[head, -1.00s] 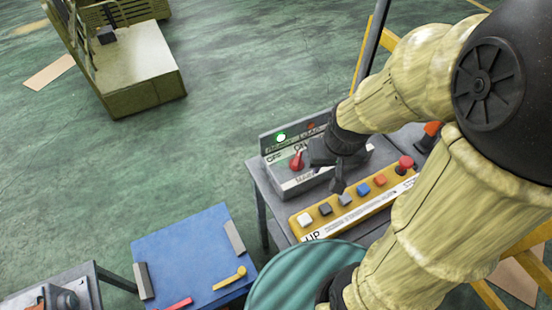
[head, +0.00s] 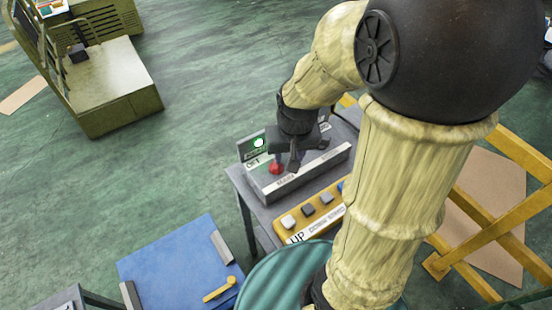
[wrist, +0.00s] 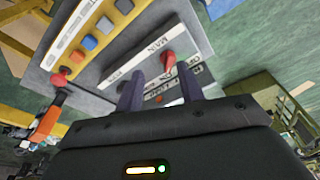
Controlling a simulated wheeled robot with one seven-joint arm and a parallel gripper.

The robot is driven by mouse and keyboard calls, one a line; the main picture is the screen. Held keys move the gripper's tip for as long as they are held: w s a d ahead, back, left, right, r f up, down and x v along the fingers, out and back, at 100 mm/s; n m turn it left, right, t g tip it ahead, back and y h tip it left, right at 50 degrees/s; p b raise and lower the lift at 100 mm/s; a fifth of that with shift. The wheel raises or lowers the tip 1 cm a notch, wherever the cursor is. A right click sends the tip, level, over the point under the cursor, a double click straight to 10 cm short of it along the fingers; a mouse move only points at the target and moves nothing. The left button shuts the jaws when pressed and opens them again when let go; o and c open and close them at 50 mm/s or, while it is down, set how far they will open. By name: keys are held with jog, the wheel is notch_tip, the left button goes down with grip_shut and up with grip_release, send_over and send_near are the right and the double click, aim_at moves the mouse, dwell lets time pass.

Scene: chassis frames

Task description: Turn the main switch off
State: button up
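The main switch is a red handle (head: 276,168) on a grey box (head: 318,173), with an OFF label to its left in the head view. The box's front strip reads MAIN. My gripper (head: 285,158) is over the box, close to the red handle, and partly covers the ON side. In the wrist view my gripper (wrist: 160,88) has its two dark fingers apart. The red handle (wrist: 168,61) shows between and beyond them, beside the MAIN label. I cannot tell whether a finger touches it. A green lamp (head: 258,143) is lit on the panel behind the switch.
A yellow button box (head: 303,222) with several coloured buttons sits just in front of the switch box. A blue table (head: 175,262) stands at lower left. A teal round top (head: 285,275) is near my arm. Yellow rails (head: 490,200) are at right.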

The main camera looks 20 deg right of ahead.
jog(key=w+r+m+g, duration=0.1)
jog(key=w+m, duration=0.3)
jog(key=w, duration=0.7)
jog(key=shift+r+g+b, duration=0.35)
jog(key=shift+g+b, duration=0.05)
jog(key=shift+g, duration=0.1)
notch_tip(320, 180, down, 17)
jog(key=p, duration=0.3)
jog(key=shift+f, duration=0.2)
grip_shut()
